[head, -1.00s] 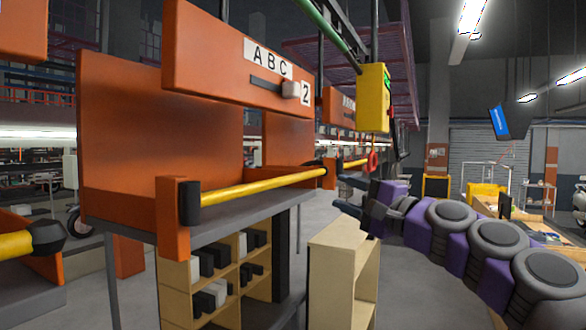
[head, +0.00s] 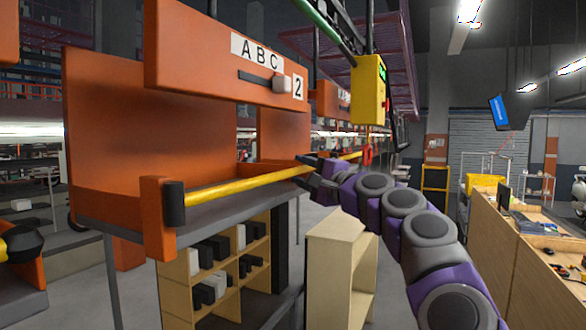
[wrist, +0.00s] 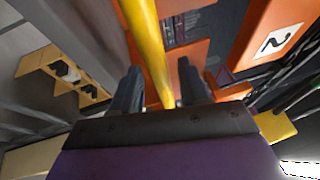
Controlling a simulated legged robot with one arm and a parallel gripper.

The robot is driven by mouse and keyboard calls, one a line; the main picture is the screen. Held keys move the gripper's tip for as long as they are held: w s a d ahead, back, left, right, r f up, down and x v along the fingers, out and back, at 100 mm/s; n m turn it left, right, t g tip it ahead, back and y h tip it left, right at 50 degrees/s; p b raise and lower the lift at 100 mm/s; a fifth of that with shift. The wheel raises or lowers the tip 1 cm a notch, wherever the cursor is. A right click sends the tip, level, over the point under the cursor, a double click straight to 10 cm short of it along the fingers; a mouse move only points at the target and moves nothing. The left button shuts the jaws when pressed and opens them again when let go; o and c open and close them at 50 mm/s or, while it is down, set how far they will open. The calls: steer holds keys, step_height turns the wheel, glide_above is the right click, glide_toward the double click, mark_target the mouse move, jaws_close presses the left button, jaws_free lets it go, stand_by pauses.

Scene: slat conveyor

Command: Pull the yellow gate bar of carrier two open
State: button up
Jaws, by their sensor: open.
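Carrier two is the orange carrier (head: 150,130) with the "2" label, at the left and middle of the head view. Its yellow gate bar (head: 240,187) runs across the front, from a black end at the left to the carrier's far side, where my gripper hides its end. My gripper (head: 306,171) is at the bar's far right end. In the wrist view my gripper (wrist: 158,90) is open, with one dark finger on each side of the yellow bar (wrist: 150,45). I cannot tell whether either finger touches the bar.
A yellow control box (head: 368,90) hangs just above and right of my gripper. A wooden bench (head: 520,245) is at the right.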

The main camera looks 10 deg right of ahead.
steer(key=shift+w+d, duration=0.2)
steer(key=shift+w, duration=0.35)
steer(key=shift+w+a+r, duration=0.1)
steer(key=shift+w+r, duration=0.05)
steer(key=shift+w+a, duration=0.1)
steer(key=shift+a, duration=1.55)
steer(key=shift+d, duration=1.2)
steer(key=c, duration=0.4)
steer(key=shift+d, duration=0.15)
steer(key=c, duration=0.3)
steer(key=shift+a, duration=0.45)
jaws_close()
